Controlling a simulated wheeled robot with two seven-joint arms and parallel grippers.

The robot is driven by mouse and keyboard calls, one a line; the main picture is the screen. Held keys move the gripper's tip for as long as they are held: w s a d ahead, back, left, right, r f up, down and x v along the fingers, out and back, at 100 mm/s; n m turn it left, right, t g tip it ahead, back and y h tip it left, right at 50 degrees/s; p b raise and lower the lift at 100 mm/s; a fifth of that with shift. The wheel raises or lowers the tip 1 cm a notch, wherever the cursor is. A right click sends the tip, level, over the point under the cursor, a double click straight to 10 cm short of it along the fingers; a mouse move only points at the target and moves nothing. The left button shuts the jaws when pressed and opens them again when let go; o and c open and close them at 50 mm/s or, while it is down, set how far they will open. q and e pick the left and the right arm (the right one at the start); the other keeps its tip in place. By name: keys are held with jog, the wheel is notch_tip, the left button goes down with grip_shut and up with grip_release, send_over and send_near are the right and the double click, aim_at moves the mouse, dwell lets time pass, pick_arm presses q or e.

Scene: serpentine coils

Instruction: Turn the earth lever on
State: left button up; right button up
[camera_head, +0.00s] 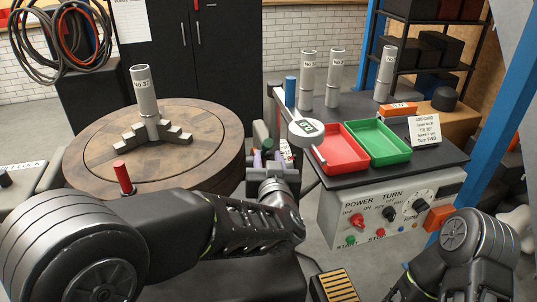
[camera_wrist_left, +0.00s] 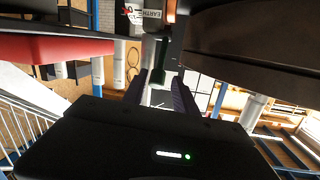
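The earth lever (camera_wrist_left: 157,77) shows in the left wrist view as a dark green handle hanging below a grey fitting with an EARTH label (camera_wrist_left: 152,14). My left gripper (camera_wrist_left: 159,88) has its two fingers apart, one on each side of the handle, with gaps visible. In the head view my left gripper (camera_head: 269,163) is beside the turntable, at a small post with a red-and-white label (camera_head: 287,150). My wrist hides most of the lever there. My right arm is at the lower right; its fingertips do not show.
The round wooden turntable (camera_head: 90,165) with a numbered grey tube (camera_head: 146,90) is at left. The control bench holds a red tray (camera_head: 342,168), a green tray (camera_head: 405,153) and several tubes. Its front panel (camera_head: 345,238) has knobs. A yellow-striped pedal (camera_head: 337,288) lies on the floor.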

pick_arm(q)
jog(key=s+d+f+m+g+h, duration=0.25)
jog(key=d+f+h, duration=0.25)
jog(key=d+f, duration=0.3)
jog(key=s+f+g+h+p, duration=0.15)
jog(key=s+f+g, duration=0.35)
jog(key=f, duration=0.7)
jog(key=s+a+f+n+g+p, duration=0.2)
jog(key=s+a+f+g, duration=0.2)
jog(key=s+f, duration=0.6)
jog(key=s+a+f+n+g+p, duration=0.1)
jog(key=s+a+f+g, duration=0.3)
jog(key=s+f, duration=0.5)
jog(key=s+a+p, duration=0.1)
jog(key=s+a, duration=0.1)
jog(key=s, duration=0.5)
jog(key=shift+s+a+f+n, duration=0.3)
jog(key=shift+a+f+n, duration=0.05)
jog(key=shift+a+f, duration=0.05)
